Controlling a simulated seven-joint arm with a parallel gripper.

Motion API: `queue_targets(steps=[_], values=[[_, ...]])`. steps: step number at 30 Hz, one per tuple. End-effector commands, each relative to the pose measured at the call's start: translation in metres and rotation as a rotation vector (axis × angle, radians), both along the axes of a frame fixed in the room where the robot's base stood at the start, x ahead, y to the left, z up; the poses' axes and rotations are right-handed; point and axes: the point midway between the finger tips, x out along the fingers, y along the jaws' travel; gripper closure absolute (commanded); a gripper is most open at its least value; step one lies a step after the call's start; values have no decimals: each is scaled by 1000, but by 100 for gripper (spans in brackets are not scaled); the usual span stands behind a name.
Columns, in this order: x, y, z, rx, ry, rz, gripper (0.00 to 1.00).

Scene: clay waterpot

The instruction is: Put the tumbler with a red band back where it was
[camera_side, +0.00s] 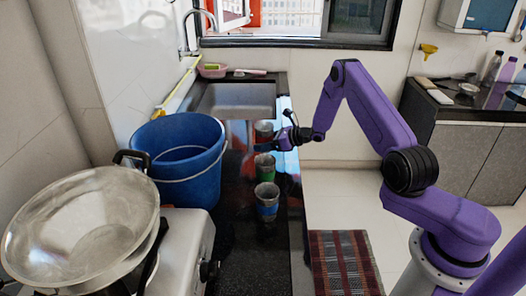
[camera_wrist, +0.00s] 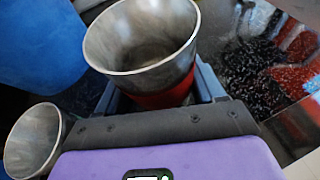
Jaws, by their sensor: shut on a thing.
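The metal tumbler with a red band (camera_side: 263,130) is upright at my gripper (camera_side: 268,144), at the sink end of the dark counter in the side view. In the wrist view the tumbler with the red band (camera_wrist: 140,50) stands between the fingers of my gripper (camera_wrist: 160,95), which are shut on its banded part. My gripper hides part of its lower side. I cannot tell whether its base touches the counter. A tumbler with a green band (camera_side: 265,170) and one with a blue band (camera_side: 266,200) stand upright nearer the side camera. Another tumbler (camera_wrist: 32,140) shows at the wrist view's lower left, its band hidden.
A blue bucket (camera_side: 185,165) stands close on the left of the tumblers. The sink (camera_side: 235,98) lies behind them. A stove with a large metal pan (camera_side: 80,225) is at the front left. The dark counter (camera_side: 255,265) is bare in front of the blue-banded tumbler.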

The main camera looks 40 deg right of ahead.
Motion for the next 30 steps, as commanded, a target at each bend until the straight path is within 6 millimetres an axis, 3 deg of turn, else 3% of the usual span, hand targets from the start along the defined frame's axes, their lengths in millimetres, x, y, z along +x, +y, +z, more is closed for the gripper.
queue_targets(steps=[8,15,29,30], values=[[11,-2,-14,-1,0,0,63],[12,-2,-42,0,1,1,63],[12,-2,-47,-1,0,0,63],[12,-2,-47,-1,0,0,22]])
